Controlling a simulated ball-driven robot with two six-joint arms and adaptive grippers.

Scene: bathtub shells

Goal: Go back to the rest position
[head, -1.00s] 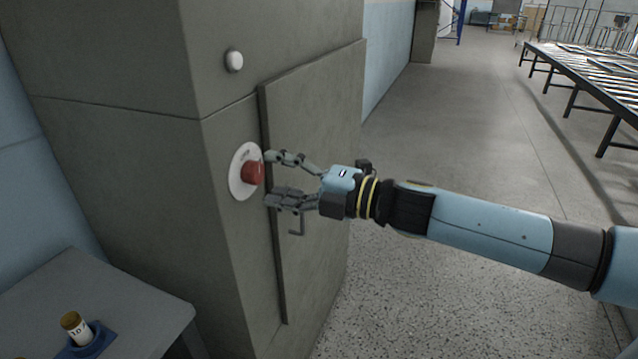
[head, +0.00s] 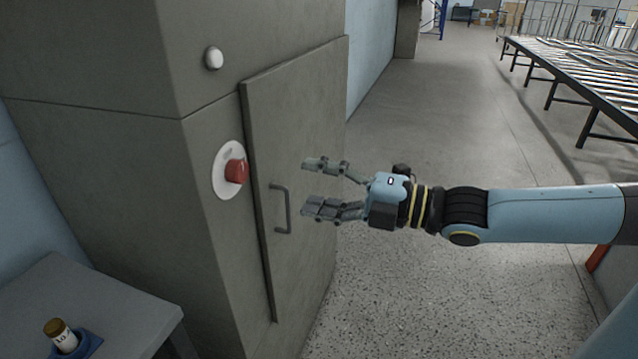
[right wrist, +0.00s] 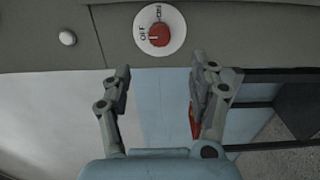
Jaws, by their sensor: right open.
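My right gripper (head: 318,187) is open and empty in the head view, to the right of the red knob (head: 236,171) and in front of the cabinet door. The knob sits on a round white plate (head: 222,184) on the grey cabinet (head: 120,150). In the right wrist view the knob (right wrist: 159,34) is ahead of the open fingers (right wrist: 160,85), apart from them, with its mark toward OFF. My left gripper does not show.
The cabinet door (head: 300,110) is shut and has a grey handle (head: 282,208). A white round button (head: 213,58) is above the knob. A small table (head: 130,305) at lower left bears a labelled jar (head: 60,335) in a blue holder. A roller conveyor (head: 580,80) stands at right; floor between is clear.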

